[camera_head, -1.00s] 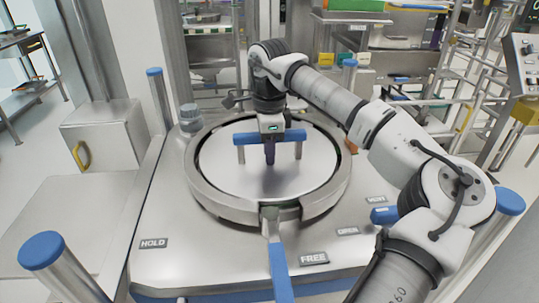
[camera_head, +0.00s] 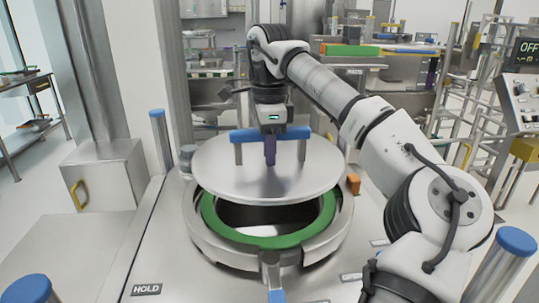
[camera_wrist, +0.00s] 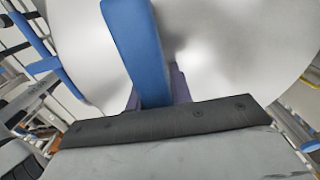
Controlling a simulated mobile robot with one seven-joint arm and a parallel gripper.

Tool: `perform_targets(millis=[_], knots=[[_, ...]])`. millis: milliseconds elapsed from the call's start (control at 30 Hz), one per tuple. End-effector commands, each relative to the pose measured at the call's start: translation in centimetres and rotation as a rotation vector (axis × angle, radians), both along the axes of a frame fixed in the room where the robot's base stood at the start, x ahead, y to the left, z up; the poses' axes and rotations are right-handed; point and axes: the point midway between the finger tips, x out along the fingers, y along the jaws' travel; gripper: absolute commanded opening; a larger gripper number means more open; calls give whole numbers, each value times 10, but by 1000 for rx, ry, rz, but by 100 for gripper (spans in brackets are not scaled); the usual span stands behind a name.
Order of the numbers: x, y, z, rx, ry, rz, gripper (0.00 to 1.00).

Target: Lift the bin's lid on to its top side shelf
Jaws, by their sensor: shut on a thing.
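The lid (camera_head: 235,178) is a round silver disc with a blue bar handle (camera_head: 247,135) on two posts. My gripper (camera_head: 270,152) is shut on the handle from above, near its middle. The handle also shows in the wrist view (camera_wrist: 135,45) between my fingers, with the lid's pale top (camera_wrist: 225,50) beyond it. The lid hangs roughly level above the bin (camera_head: 205,240), clear of its rim. The bin's round opening shows a green inner ring (camera_head: 270,242) and a dark inside. I cannot make out the top side shelf for certain.
A blue lever (camera_head: 275,292) is at the bin's front. Blue-capped posts stand near the corners, one at front left (camera_head: 28,290) and one at right (camera_head: 515,242). A HOLD label (camera_head: 146,289) marks the deck. A control panel (camera_head: 520,85) is at right.

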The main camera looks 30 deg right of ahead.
Motion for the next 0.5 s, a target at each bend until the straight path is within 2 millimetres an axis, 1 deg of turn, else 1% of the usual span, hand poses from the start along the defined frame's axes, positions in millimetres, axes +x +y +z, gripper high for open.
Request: perform_targets(millis=[33, 267, 500], knots=[[0, 0, 3, -2, -4, 1, 0], [0, 0, 4, -2, -5, 1, 0], [0, 0, 15, -2, -5, 1, 0]])
